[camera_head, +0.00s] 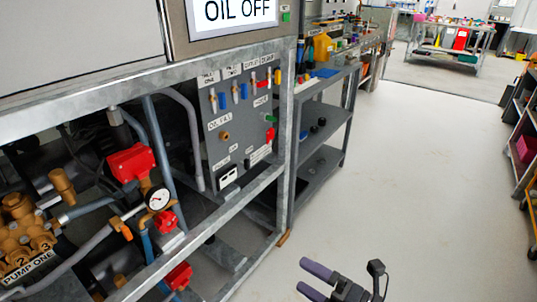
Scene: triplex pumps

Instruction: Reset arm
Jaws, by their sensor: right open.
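My right gripper (314,280) shows at the bottom, right of centre, over the pale floor. Its two dark fingers point left and stand apart, with nothing between them. It is clear of the pump rig (283,130) and touches nothing. My left gripper is not in the view. The rig has a grey control panel (240,125) with small blue, red, yellow and green valve handles and labels. A sign (236,12) above it reads "OIL OFF". Brass pump parts marked "PUMP ONE" (28,262) sit at the lower left.
A round gauge (158,198) and red boxes (131,162) sit among pipes inside the metal frame. A grey shelf bench (322,165) with tools stands behind the rig. Shelving (522,135) lines the right edge. The floor (430,190) between is open.

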